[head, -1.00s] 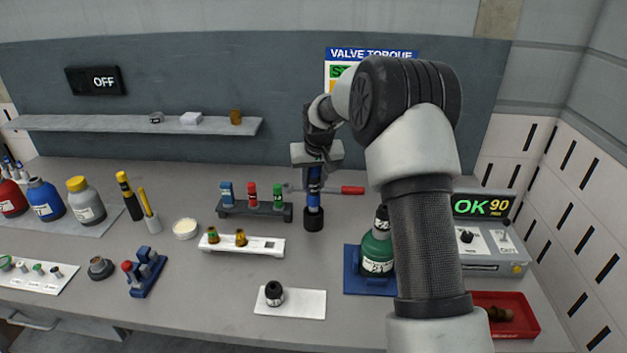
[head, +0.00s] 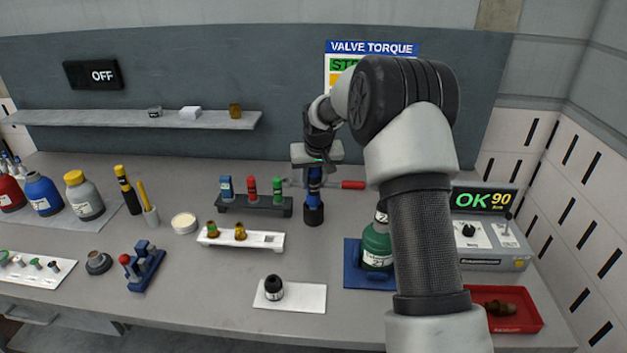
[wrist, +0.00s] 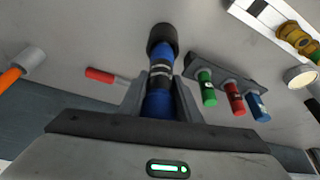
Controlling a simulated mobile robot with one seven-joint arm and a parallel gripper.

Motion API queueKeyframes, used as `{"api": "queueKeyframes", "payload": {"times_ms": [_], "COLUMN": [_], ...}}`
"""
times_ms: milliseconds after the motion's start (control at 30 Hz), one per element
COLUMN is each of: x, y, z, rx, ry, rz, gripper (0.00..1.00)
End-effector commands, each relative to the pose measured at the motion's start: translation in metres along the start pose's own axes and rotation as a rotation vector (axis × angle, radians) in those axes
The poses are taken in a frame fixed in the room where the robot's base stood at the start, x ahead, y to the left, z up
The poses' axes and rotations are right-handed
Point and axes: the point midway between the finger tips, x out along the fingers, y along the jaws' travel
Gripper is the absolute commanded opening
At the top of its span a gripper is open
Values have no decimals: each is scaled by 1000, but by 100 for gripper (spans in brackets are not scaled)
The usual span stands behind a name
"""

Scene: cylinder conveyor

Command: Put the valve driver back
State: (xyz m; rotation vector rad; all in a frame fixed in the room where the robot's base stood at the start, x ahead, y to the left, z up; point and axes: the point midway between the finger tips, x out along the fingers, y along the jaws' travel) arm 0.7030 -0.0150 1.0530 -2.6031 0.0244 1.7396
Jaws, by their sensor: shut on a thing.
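The valve driver appears to be the blue tool with a dark band and black socket (head: 314,214); it also shows in the wrist view (wrist: 161,58). My gripper (head: 314,172) is shut on its blue body, with one finger on each side in the wrist view (wrist: 160,92). The tool is upright, socket down, just right of the dark rack (head: 235,207). I cannot tell whether the socket touches the bench. No empty holder for the tool is clear in these views.
The rack holds blue, red and green pieces. A red-handled tool (head: 353,185) lies close behind the driver. A green bottle (head: 377,247) on a blue base (head: 352,262) stands to the right, partly behind my arm. Bench (head: 335,258) in front of the driver is clear.

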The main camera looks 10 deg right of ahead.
Motion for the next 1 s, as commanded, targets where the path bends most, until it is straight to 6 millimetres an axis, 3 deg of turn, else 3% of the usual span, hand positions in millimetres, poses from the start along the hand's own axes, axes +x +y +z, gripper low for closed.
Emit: {"api": "queueKeyframes", "payload": {"times_ms": [1000], "x": [20], "y": [0], "z": [7], "rx": [0], "ry": [5], "rz": [0], "gripper": [0]}}
